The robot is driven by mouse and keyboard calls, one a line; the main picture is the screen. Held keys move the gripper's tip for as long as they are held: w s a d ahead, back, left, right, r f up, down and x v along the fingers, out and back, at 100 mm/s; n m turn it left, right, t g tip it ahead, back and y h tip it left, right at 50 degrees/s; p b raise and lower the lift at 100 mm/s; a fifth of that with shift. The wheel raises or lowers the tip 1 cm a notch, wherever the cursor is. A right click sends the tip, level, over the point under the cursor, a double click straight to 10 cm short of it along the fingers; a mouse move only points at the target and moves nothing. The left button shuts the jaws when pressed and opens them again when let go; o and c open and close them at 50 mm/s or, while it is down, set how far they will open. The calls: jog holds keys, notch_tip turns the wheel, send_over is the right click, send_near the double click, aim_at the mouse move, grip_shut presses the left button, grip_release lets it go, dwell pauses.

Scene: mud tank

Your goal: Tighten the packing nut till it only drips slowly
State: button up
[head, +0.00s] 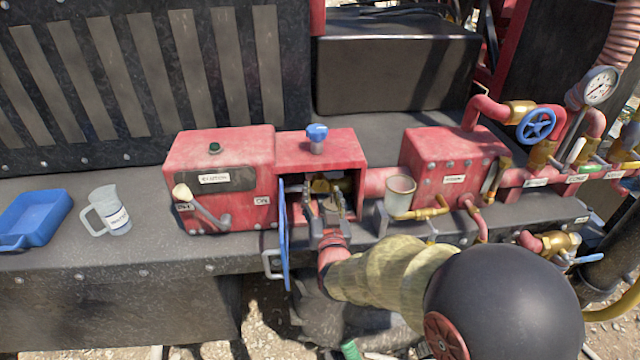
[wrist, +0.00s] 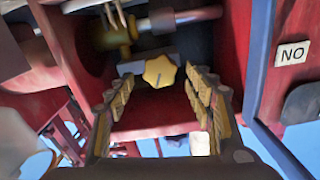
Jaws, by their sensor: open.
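A yellow lobed piece, which looks like the packing nut (wrist: 160,71), sits inside the open red housing in the wrist view. A brass fitting and a grey shaft (wrist: 158,24) lie behind it. My gripper (wrist: 158,84) is open, with one ridged finger on each side and the nut between and just beyond the fingertips. I cannot tell whether either finger touches it. In the head view my gripper (head: 326,200) reaches into the red housing (head: 318,150), and brass parts (head: 322,185) show behind the fingers. The nut itself is largely hidden there, and no drip can be made out.
A blue door (head: 285,235) stands open close to the left of my gripper. A cup (head: 400,190) stands right of the opening. A clear jug (head: 110,212) and a blue tray (head: 36,218) stand at left. Red pipes with a blue handwheel (head: 537,124) and a gauge (head: 600,86) crowd the right.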

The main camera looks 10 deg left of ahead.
aim_at(320, 186)
jog(key=shift+x, duration=2)
jog(key=c, duration=1.2)
jog(key=shift+o, duration=0.2)
